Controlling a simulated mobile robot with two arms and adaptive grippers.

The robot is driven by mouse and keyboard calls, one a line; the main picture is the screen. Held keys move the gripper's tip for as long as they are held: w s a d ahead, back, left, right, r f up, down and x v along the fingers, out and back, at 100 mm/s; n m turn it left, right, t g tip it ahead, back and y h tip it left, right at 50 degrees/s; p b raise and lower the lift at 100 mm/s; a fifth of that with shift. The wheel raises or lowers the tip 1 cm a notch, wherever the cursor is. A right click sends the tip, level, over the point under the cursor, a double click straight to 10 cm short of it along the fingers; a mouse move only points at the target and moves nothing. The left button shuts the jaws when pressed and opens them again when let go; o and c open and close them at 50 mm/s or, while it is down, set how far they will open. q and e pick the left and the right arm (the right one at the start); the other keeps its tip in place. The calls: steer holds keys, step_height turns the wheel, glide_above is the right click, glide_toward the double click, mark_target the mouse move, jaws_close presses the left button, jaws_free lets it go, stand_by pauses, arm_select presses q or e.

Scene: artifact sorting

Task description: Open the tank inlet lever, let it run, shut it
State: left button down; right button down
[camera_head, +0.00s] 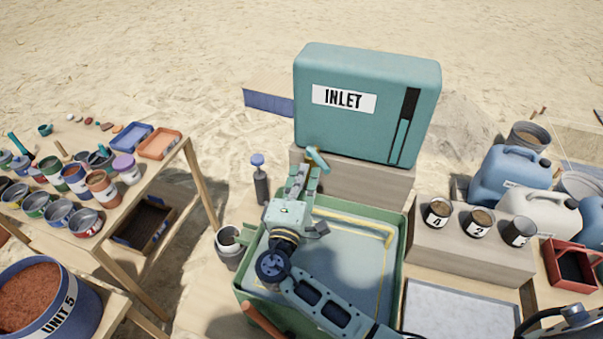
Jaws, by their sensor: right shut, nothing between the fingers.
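The teal tank (360,68) with a white INLET label (343,98) stands on a grey block at the back of the bench. A dark vertical gauge strip on its right side has a teal lower part. The light teal inlet lever (318,158) shows at the tank's lower left, slanting down to the right. My right gripper (306,176) is shut and empty, just below the lever. I cannot tell whether its fingertips touch the lever. The gripper hides the outlet and part of the block behind it. My left gripper is not in view.
A green-rimmed basin (402,245) with a yellow pipe (350,222) inside lies below my right arm. A dark bottle (260,185) and a cup (229,240) stand left of it. Numbered cups stand on a block at right. A left table holds several paint pots.

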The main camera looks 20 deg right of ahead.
mark_target(328, 173)
steer(key=shift+s+d+y, duration=0.1)
steer(key=shift+y, duration=0.2)
steer(key=shift+d+n, duration=0.1)
steer(key=shift+n, duration=0.2)
steer(key=n+y, duration=0.1)
steer(key=d+t+y, duration=0.1)
steer(key=y, duration=0.1)
steer(key=d+n+t+y+b, duration=0.1)
steer(key=shift+s+f+n, duration=0.15)
steer(key=shift+s+n, duration=0.15)
steer(key=shift+s, duration=0.1)
steer(key=n+y+b, duration=0.1)
steer(key=y, duration=0.1)
steer(key=d+n+y+b, duration=0.1)
steer(key=y, duration=0.1)
steer(key=d+n+y+b, duration=0.1)
steer(key=y+b, duration=0.1)
steer(key=shift+s+d+n+t+y, duration=0.1)
steer(key=shift+d+n+t+y, duration=0.2)
steer(key=shift+n, duration=0.1)
steer(key=shift+y, duration=0.3)
steer(key=shift+d+b, duration=0.35)
steer(key=shift+b, duration=0.15)
steer(key=shift+d, duration=0.15)
